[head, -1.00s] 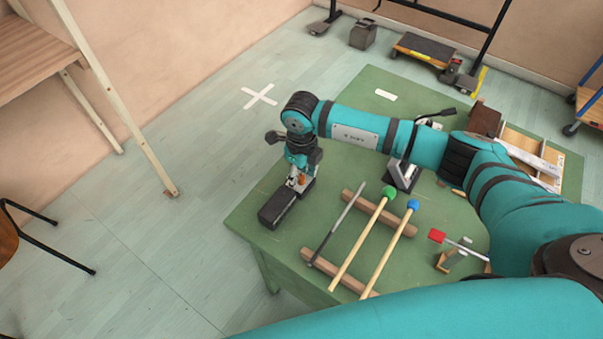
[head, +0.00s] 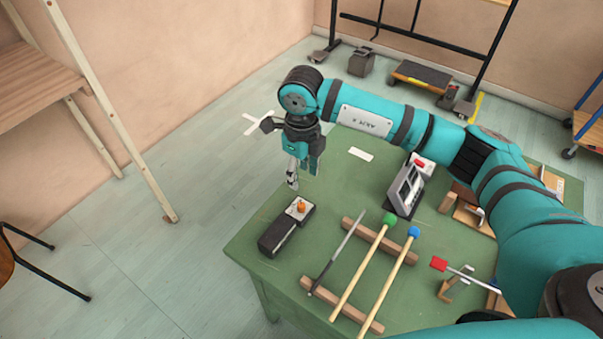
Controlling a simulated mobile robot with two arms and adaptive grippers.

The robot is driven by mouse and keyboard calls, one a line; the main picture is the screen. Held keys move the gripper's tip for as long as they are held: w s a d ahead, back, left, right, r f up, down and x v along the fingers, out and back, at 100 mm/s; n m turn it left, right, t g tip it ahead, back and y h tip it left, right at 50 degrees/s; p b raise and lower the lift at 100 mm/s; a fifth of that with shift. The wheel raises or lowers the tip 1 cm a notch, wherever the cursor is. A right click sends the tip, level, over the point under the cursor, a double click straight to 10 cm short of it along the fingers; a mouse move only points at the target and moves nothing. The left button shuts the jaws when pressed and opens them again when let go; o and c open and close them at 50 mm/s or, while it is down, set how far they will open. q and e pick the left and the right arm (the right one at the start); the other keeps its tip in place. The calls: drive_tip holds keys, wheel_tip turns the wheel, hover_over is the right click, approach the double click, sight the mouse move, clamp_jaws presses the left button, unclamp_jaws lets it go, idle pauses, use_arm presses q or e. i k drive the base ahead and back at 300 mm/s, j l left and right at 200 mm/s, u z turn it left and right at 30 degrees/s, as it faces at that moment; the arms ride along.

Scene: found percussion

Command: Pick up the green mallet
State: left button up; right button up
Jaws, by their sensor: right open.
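The green mallet has a round green head (head: 389,220) and a pale wooden stick (head: 358,272). It lies across two brown wooden bars (head: 367,234) on the green table, between a dark grey stick (head: 336,253) and a blue-headed mallet (head: 388,281). My right gripper (head: 304,175) points down with its fingers apart, open and empty. It is up and left of the mallet head, above the table's far left part. My left gripper is not in view.
A black pedal-like box with an orange knob (head: 287,228) stands on the green table (head: 262,268) below my right gripper. A grey device (head: 406,190) stands behind the mallets. A red-headed beater (head: 439,264) is to their right.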

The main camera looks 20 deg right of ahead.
sight(389, 220)
drive_tip(key=k, duration=1.5)
